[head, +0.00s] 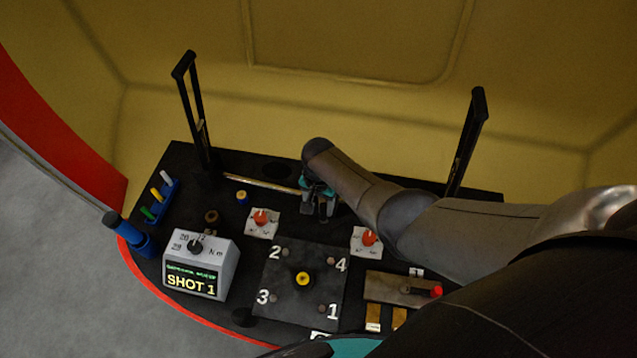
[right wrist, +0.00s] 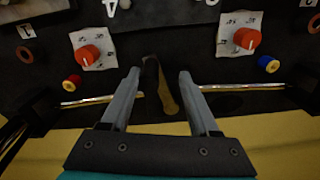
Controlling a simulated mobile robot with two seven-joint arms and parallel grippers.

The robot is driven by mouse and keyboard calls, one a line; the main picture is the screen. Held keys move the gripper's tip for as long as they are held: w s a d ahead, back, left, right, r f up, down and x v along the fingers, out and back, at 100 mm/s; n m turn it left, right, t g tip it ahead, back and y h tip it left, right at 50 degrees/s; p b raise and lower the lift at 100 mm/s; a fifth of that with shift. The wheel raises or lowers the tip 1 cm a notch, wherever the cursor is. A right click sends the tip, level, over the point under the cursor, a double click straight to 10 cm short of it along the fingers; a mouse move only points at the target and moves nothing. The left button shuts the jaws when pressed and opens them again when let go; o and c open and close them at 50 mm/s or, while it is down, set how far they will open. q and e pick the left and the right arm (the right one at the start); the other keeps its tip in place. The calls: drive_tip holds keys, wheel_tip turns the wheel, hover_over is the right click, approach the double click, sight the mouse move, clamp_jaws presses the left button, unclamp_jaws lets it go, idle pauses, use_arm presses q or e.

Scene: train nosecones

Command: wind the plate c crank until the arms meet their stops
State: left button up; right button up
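My right gripper (head: 320,210) reaches down over the middle of the black deck, behind the numbered plate. In the right wrist view its two fingers (right wrist: 158,72) are apart. Between them is a small dark crank (right wrist: 165,92) with a brownish end, with visible gaps to both fingers. I cannot read a letter C beside it. Thin metal rods run out to both sides, one on the left in the head view (head: 262,185). Two black upright arms, one left (head: 189,100) and one right (head: 467,140), stand at the deck's back corners. My left gripper is not in view.
The black plate (head: 268,285) numbered 1 to 4 has a yellow centre knob. Two orange knobs (head: 261,218) (head: 369,238) flank it. A grey "SHOT 1" box (head: 226,270) and blue tool holder (head: 160,202) are left. A yellow wall (head: 300,120) rises behind.

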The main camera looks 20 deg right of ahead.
wheel_tip(320, 180, up, 14)
drive_tip(key=p, duration=0.5)
drive_tip(key=shift+s, duration=0.1)
idle(0.4)
